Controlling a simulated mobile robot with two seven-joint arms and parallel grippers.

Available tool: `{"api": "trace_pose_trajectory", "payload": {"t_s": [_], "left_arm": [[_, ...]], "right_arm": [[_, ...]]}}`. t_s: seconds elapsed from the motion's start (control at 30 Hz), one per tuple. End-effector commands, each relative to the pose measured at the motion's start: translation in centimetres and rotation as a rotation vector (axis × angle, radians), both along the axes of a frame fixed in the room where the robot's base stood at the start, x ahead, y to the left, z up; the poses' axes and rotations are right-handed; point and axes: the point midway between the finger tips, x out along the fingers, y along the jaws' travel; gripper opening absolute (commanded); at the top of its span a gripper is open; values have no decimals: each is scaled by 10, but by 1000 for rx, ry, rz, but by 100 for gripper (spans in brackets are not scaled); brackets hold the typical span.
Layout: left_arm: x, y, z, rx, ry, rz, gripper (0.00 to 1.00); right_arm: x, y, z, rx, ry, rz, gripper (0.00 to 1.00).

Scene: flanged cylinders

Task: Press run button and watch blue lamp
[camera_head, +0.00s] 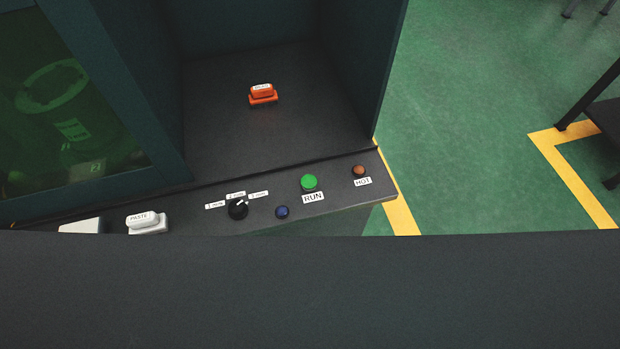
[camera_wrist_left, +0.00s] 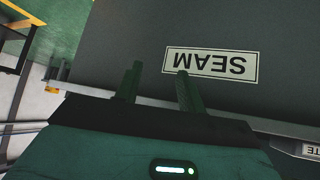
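The green run button (camera_head: 309,182) sits on the sloped front ledge of a dark machine in the head view, above a white RUN label. The blue lamp (camera_head: 282,212) is a small dark blue dome just left of and below it; it looks unlit. Neither gripper shows in the head view. In the left wrist view my left gripper (camera_wrist_left: 157,88) has its two fingers apart with nothing between them. It is at a dark panel with a white SEAM label (camera_wrist_left: 211,65), seen upside down. The button and the lamp are not in that view. My right gripper is in neither view.
Left of the lamp is a black knob (camera_head: 238,209). A brown HOT lamp (camera_head: 359,170) is at the ledge's right end. A white PASTE block (camera_head: 147,221) is at left. An orange block (camera_head: 262,94) sits in the open bay. A wide dark surface (camera_head: 310,290) fills the foreground.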

Motion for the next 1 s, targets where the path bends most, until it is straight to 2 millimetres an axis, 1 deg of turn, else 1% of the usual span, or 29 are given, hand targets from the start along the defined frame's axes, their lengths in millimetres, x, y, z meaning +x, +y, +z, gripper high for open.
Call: {"api": "trace_pose_trajectory", "payload": {"t_s": [0.2,0.5,1.0], "left_arm": [[0,0,0,0,0,0,39],[0,0,0,0,0,0,0],[0,0,0,0,1,0,0]], "right_arm": [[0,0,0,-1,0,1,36],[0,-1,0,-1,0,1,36],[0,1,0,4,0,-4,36]]}}
